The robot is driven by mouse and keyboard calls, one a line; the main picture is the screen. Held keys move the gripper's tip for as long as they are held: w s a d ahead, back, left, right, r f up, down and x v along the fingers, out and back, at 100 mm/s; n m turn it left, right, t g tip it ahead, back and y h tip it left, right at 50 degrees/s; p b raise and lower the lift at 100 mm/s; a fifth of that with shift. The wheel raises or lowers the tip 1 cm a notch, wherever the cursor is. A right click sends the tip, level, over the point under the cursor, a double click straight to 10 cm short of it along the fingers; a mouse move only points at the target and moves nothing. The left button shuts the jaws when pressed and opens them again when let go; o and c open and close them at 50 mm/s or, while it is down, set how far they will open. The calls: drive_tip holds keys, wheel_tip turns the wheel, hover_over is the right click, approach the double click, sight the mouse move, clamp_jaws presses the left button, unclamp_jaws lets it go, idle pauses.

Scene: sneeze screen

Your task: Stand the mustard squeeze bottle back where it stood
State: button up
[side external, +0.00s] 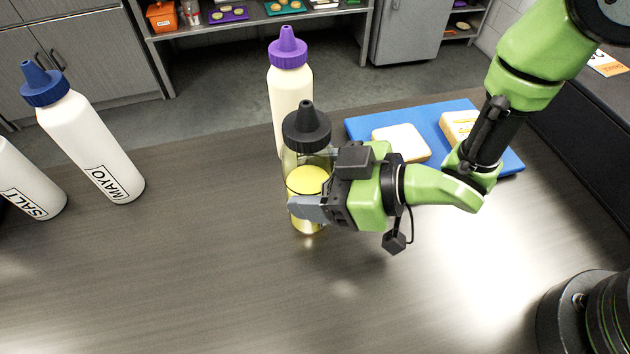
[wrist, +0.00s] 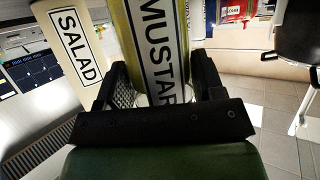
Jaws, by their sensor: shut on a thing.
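The mustard squeeze bottle (side external: 308,180) is clear, with yellow contents and a black nozzle cap. It is upright over the dark counter in the side view, and its MUSTARD label shows partly cut off in the wrist view (wrist: 158,40). My gripper (side external: 308,208) is shut on its lower part from the right, with a finger on each side in the wrist view (wrist: 163,78). I cannot tell whether the base touches the counter (side external: 200,270). A cream bottle with a purple cap (side external: 290,92) stands close behind it and is labelled SALAD in the wrist view (wrist: 72,38).
A white MAYO bottle (side external: 92,145) and a SALT bottle (side external: 28,185) stand at the left. A blue board (side external: 455,112) with bread slices (side external: 402,143) lies behind my arm. The front and left-middle counter is clear.

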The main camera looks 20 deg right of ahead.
drive_tip(key=shift+f, duration=0.2)
drive_tip(key=shift+f, duration=0.15)
drive_tip(key=o, duration=1.1)
drive_tip(key=shift+r, duration=0.2)
drive_tip(key=v, duration=0.7)
drive_tip(key=shift+d, duration=0.2)
